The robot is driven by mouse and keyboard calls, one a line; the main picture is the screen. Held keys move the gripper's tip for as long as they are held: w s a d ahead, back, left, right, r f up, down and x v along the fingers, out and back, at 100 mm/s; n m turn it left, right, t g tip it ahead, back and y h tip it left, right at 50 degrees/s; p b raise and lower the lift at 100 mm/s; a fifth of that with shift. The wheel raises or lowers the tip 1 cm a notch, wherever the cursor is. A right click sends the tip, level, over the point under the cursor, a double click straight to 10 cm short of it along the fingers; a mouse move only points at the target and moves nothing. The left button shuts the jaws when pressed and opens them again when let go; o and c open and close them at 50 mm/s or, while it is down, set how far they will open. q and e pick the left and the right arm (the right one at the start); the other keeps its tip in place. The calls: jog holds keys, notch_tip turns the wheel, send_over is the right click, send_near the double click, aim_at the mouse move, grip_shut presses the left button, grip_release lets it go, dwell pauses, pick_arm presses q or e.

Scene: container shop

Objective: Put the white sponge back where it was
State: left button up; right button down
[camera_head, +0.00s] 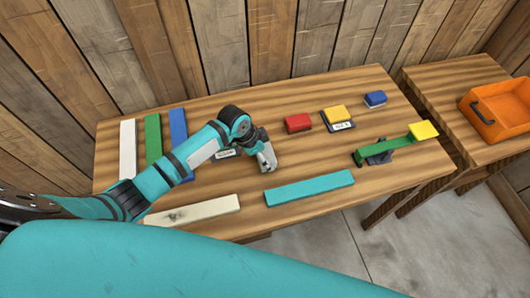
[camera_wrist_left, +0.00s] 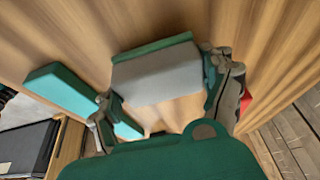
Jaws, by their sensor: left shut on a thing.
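The white sponge (camera_wrist_left: 158,76) with a green layer is between the fingers of my left gripper (camera_wrist_left: 165,92) in the left wrist view. The gripper is shut on it. In the head view my left gripper (camera_head: 266,160) is over the middle of the table, right of a small labelled dark plate (camera_head: 226,153). The gripper mostly hides the sponge there, and I cannot tell whether the sponge touches the table. My right gripper is not in view.
A red sponge (camera_head: 298,123), a yellow one (camera_head: 335,114) on a labelled plate and a blue one (camera_head: 375,98) stand to the right. Several planks lie around, including a teal one (camera_head: 309,187). An orange crate (camera_head: 504,127) stands far right.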

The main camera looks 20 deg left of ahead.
pick_arm(q)
jog(key=shift+f, duration=0.4)
jog(key=shift+f, duration=0.1)
jog(key=o, duration=0.9)
jog(key=shift+o, duration=0.2)
jog(key=b+v, duration=0.1)
jog(key=v, duration=1.1)
jog(key=shift+d, duration=0.1)
